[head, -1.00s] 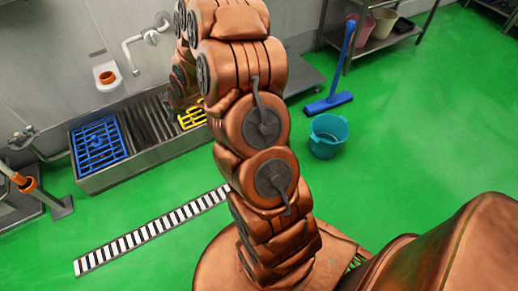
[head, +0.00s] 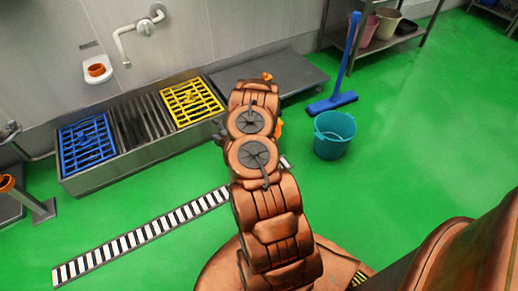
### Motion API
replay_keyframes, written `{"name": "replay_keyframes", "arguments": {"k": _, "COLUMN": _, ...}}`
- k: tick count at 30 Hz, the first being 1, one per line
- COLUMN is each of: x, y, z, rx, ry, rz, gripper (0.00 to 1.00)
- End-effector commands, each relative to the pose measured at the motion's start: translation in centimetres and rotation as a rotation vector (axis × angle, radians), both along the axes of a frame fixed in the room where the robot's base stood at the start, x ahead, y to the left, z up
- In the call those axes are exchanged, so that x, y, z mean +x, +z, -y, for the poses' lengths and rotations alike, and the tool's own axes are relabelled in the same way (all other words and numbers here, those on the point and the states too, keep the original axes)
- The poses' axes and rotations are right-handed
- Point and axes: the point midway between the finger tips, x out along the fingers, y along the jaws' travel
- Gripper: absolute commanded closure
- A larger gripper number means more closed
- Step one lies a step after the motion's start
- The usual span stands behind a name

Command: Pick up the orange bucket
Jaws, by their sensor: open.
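I cannot make out a whole orange bucket. A small orange patch (head: 279,129) shows at the right edge of my arm in the head view, and another small orange bit (head: 267,76) shows above the arm's top. I cannot tell whether either belongs to a bucket behind the arm. My gripper is mostly or fully hidden behind my arm links; a small dark grey piece at the arm's left edge may be part of it. Its fingers cannot be made out, and no object shows in its hold.
A teal bucket (head: 335,135) stands on the green floor beside a blue squeegee (head: 332,102). A metal trough (head: 140,155) with blue (head: 88,144) and yellow (head: 192,102) grates lines the wall. An orange item (head: 97,70) sits in a wall basin.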

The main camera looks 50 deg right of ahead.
Motion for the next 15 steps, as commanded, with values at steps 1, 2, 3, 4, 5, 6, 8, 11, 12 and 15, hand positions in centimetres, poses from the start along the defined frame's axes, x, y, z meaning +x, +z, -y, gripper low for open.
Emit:
{"name": "replay_keyframes", "arguments": {"k": 1, "x": -1.2, "y": -2.8, "z": 0.7, "rx": -0.025, "ry": -0.011, "rz": 0.008, "gripper": 0.32}}
{"name": "replay_keyframes", "arguments": {"k": 2, "x": -1.8, "y": -3.5, "z": 1.1, "rx": -0.047, "ry": -0.017, "rz": 0.023, "gripper": 0.32}}
{"name": "replay_keyframes", "arguments": {"k": 3, "x": -2.6, "y": -4.8, "z": 1.5, "rx": -0.073, "ry": -0.023, "rz": 0.034, "gripper": 0.32}}
{"name": "replay_keyframes", "arguments": {"k": 4, "x": -3.2, "y": -5.6, "z": 1.8, "rx": -0.095, "ry": -0.029, "rz": 0.045, "gripper": 0.32}}
{"name": "replay_keyframes", "arguments": {"k": 5, "x": -3.8, "y": -6.4, "z": 2.1, "rx": -0.116, "ry": -0.035, "rz": 0.057, "gripper": 0.32}}
{"name": "replay_keyframes", "arguments": {"k": 6, "x": -4.7, "y": -7.4, "z": 2.6, "rx": -0.146, "ry": -0.043, "rz": 0.070, "gripper": 0.32}}
{"name": "replay_keyframes", "arguments": {"k": 8, "x": -6.1, "y": -9.0, "z": 3.1, "rx": -0.187, "ry": -0.057, "rz": 0.088, "gripper": 0.32}}
{"name": "replay_keyframes", "arguments": {"k": 11, "x": -8.4, "y": -11.0, "z": 3.8, "rx": -0.252, "ry": -0.078, "rz": 0.115, "gripper": 0.32}}
{"name": "replay_keyframes", "arguments": {"k": 12, "x": -9.1, "y": -11.7, "z": 4.0, "rx": -0.274, "ry": -0.086, "rz": 0.124, "gripper": 0.32}}
{"name": "replay_keyframes", "arguments": {"k": 15, "x": -10.7, "y": -12.8, "z": 4.3, "rx": -0.320, "ry": -0.102, "rz": 0.142, "gripper": 0.32}}
